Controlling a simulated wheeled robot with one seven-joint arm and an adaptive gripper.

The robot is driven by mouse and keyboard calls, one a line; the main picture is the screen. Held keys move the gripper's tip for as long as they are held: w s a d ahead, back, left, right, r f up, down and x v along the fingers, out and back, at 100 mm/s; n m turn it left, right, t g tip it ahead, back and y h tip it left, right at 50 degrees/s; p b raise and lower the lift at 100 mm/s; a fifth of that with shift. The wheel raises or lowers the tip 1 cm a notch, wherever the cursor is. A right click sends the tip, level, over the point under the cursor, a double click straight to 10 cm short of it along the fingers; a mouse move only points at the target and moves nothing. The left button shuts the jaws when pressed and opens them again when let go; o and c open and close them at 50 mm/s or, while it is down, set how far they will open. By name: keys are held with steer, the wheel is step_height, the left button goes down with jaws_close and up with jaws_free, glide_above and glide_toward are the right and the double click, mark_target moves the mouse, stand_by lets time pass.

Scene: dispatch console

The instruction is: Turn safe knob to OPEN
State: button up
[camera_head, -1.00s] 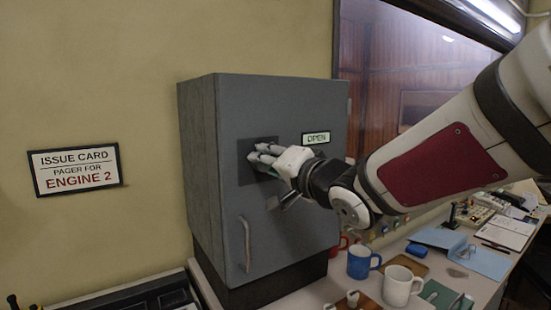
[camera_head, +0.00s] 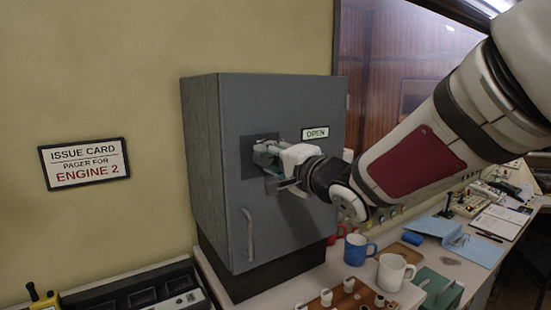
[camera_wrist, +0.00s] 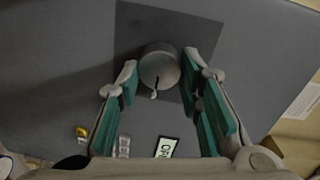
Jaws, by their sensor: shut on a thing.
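The grey safe (camera_head: 290,215) stands on the counter with its door shut, a vertical handle (camera_head: 249,235) low on its left. The round grey knob (camera_wrist: 160,66) sits on a dark square plate (camera_wrist: 178,30). A small mark or pointer shows at its lower edge. My gripper (camera_head: 263,157) is at the plate, and its fingers hide the knob in the head view. In the wrist view my gripper (camera_wrist: 161,72) has one finger on each side of the knob, shut on it. The OPEN label (camera_head: 315,133) is right of the plate; it shows partly in the wrist view (camera_wrist: 163,147).
A blue mug (camera_head: 357,249), a white mug (camera_head: 394,271) and a brown rack (camera_head: 350,298) stand on the counter right of the safe. A card sign (camera_head: 85,163) hangs on the left wall. A black tray unit (camera_head: 140,292) is at lower left.

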steer(key=o, duration=1.2)
steer(key=shift+c, duration=0.2)
steer(key=v, duration=1.2)
